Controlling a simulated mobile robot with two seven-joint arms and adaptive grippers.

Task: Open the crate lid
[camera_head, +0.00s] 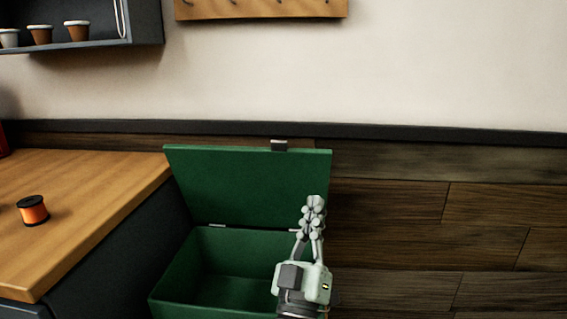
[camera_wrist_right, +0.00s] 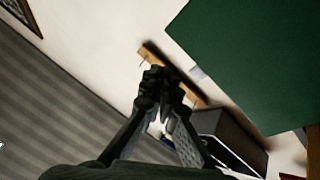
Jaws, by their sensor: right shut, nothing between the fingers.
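The green crate (camera_head: 165,298) stands on the floor beside the wooden counter, and its inside looks empty where I can see it. Its green lid (camera_head: 235,185) stands raised at the back, hinged along the rear edge, with a small metal latch (camera_head: 279,145) at its top. The lid also shows in the right wrist view (camera_wrist_right: 255,60). My right gripper (camera_head: 315,203) is shut and empty, in front of the right part of the lid and over the crate's right side in the head view. It hides part of the crate. My left gripper is out of view.
A wooden counter (camera_head: 95,195) is to the left, with an orange spool (camera_head: 33,210) on it. A wall shelf (camera_head: 110,45) with small pots is above. A hook rail (camera_head: 260,8) hangs on the wall. The wooden floor right of the crate is clear.

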